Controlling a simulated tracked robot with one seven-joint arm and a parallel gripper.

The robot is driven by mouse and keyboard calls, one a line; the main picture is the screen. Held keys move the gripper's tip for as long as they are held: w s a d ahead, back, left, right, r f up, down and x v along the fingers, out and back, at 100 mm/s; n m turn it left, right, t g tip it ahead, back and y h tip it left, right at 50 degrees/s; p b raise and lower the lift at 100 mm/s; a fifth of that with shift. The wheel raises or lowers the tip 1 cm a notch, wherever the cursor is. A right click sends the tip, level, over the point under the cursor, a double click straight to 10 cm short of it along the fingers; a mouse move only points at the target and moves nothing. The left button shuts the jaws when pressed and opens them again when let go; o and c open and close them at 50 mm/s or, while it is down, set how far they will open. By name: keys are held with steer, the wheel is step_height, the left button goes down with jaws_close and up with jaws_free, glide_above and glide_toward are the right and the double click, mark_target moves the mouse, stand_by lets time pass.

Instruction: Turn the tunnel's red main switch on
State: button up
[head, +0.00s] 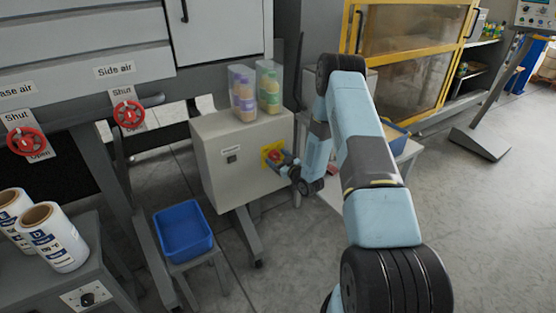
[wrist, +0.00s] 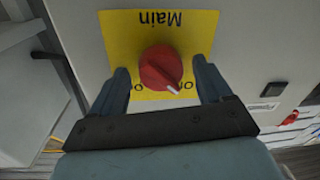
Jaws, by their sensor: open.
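The red main switch (wrist: 160,67) is a round knob on a yellow plate (wrist: 120,28) marked "Main", upside down in the wrist view. Its white mark points down and slightly right, near a partly hidden label at the right; another partly hidden label is at the left. I cannot read either fully. My gripper (wrist: 163,78) is open, with one finger on each side of the knob and visible gaps to both. In the head view the switch (head: 273,155) is on the grey cabinet's front (head: 222,178), and my gripper (head: 286,164) is right at it, partly covering the plate.
Two clear containers (head: 243,92) of coloured items stand on the cabinet. A blue bin (head: 183,232) sits on a low stand at its left. Two red valve wheels (head: 128,114) are further left. A yellow-framed guard (head: 408,45) stands behind my arm. Open floor lies to the right.

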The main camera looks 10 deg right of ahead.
steer(key=shift+c, duration=0.3)
steer(key=c, duration=1)
steer(key=shift+o, duration=0.2)
steer(key=m, duration=0.4)
steer(key=shift+d+m, duration=0.1)
steer(key=shift+m, duration=0.2)
steer(key=m, duration=0.4)
steer(key=shift+f+m+t, duration=0.1)
steer(key=shift+m+t, duration=0.3)
steer(key=m, duration=0.4)
steer(key=shift+m+h, duration=0.4)
steer(key=shift+f+m+t, duration=0.1)
steer(key=shift+m+t, duration=0.2)
steer(key=shift+m, duration=2.1)
